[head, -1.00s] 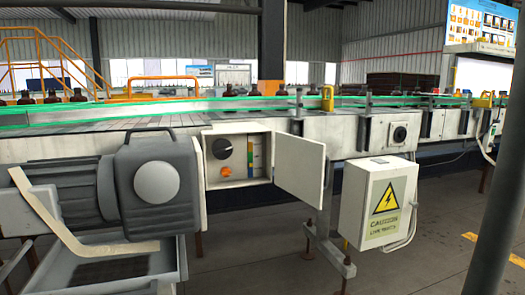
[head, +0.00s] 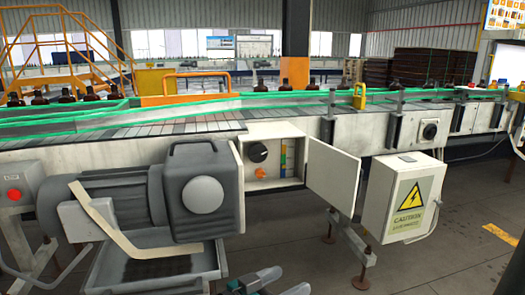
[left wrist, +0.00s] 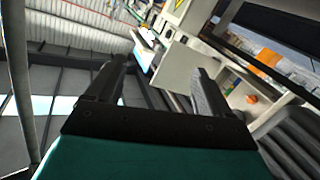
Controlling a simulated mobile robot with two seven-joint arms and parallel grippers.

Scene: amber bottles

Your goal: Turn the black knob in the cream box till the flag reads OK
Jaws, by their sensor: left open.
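The cream box (head: 273,180) sits under the conveyor with its door (head: 334,176) swung open to the right. The black knob (head: 258,152) is inside at upper left, above an orange knob (head: 261,173). No flag reading is legible. My left gripper (head: 268,280) is at the bottom edge of the head view, below and well apart from the box. In the left wrist view its fingers (left wrist: 157,82) are spread and empty, with the open door (left wrist: 184,68) beyond. The orange knob (left wrist: 251,99) also shows there; I cannot make out the black knob. My right gripper is out of view.
A grey motor (head: 200,190) stands left of the box. A caution box (head: 402,198) hangs to the right past the open door. Amber bottles (head: 88,92) stand along the conveyor (head: 150,130). The floor (head: 460,240) at lower right is open.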

